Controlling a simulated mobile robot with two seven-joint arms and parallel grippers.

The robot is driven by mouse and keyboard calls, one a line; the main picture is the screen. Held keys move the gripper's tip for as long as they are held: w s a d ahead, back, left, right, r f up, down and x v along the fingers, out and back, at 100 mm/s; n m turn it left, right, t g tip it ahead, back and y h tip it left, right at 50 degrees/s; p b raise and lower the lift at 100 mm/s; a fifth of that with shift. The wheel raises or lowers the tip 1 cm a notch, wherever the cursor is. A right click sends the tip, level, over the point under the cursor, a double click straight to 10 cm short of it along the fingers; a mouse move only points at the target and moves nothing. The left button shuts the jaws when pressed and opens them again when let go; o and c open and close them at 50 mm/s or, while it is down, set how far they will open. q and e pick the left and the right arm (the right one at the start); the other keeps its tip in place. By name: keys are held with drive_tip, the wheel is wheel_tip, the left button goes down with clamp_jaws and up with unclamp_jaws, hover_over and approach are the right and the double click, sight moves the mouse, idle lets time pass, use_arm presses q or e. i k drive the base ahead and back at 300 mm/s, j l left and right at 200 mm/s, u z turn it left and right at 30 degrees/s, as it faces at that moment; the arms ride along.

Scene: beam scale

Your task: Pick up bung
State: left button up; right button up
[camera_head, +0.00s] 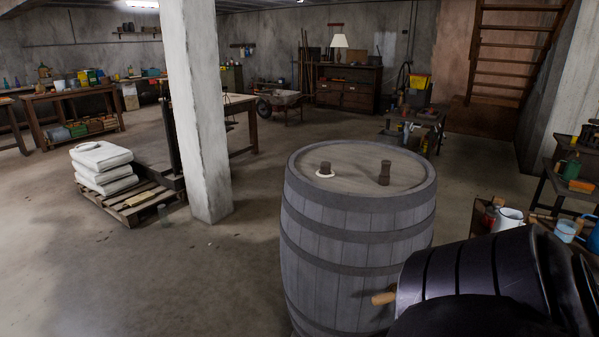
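A grey wooden barrel (340,245) stands upright in front of me. On its top are two small dark brown stopper-like pieces. The shorter one (326,168) stands at the left with a white ring around its base. The taller one (385,172) stands upright to the right of it. I cannot tell for sure which is the bung. A large black arm part, mine, fills the lower right and covers the barrel's lower right side. The fingers of my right gripper do not show. My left gripper is not in view.
A light wooden peg (384,298) shows before the barrel's lower front; its other end is hidden. A pale pillar (199,120) and a pallet (128,205) with white sacks (102,160) stand left. Benches with jugs (508,218) stand right. The left floor is clear.

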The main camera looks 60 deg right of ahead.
sight(324, 166)
drive_tip(key=i+z, duration=0.4)
drive_tip(key=i, duration=0.15)
drive_tip(key=i+j+z, duration=0.2)
drive_tip(key=i+z, duration=0.15)
drive_tip(key=i, duration=0.2)
drive_tip(key=i+z, duration=0.25)
drive_tip(key=z, duration=0.15)
drive_tip(key=i+z, duration=0.35)
drive_tip(key=i+j+z, duration=0.2)
drive_tip(key=z, duration=0.2)
drive_tip(key=i+z, duration=0.2)
drive_tip(key=z, duration=0.2)
drive_tip(key=i+j+z, duration=0.15)
drive_tip(key=z, duration=0.2)
drive_tip(key=i+j+z, duration=0.15)
drive_tip(key=z, duration=0.25)
